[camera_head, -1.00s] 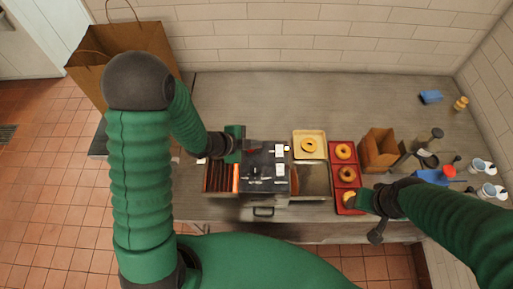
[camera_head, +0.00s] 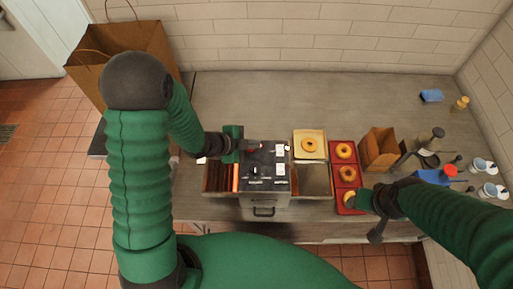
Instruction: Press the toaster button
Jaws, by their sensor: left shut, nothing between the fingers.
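The toaster (camera_head: 265,178) is a dark-topped metal box with small white labels and controls on top. An orange-lit slotted section (camera_head: 219,178) adjoins it on the left. My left gripper (camera_head: 259,147) is shut and empty, over the back left part of the toaster top. Whether it touches a button cannot be told, and the green gripper body hides part of the top's left edge. My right gripper (camera_head: 358,199) is by the front of the red tray (camera_head: 334,176), near the closest bagel (camera_head: 349,198). Its fingers are too small to read.
A yellowish tray (camera_head: 299,154) with one bagel stands right of the toaster, above an open metal bin (camera_head: 314,180). A small paper bag (camera_head: 379,150), bottles and cups are farther right. A large paper bag (camera_head: 120,55) stands left. The back of the counter is clear.

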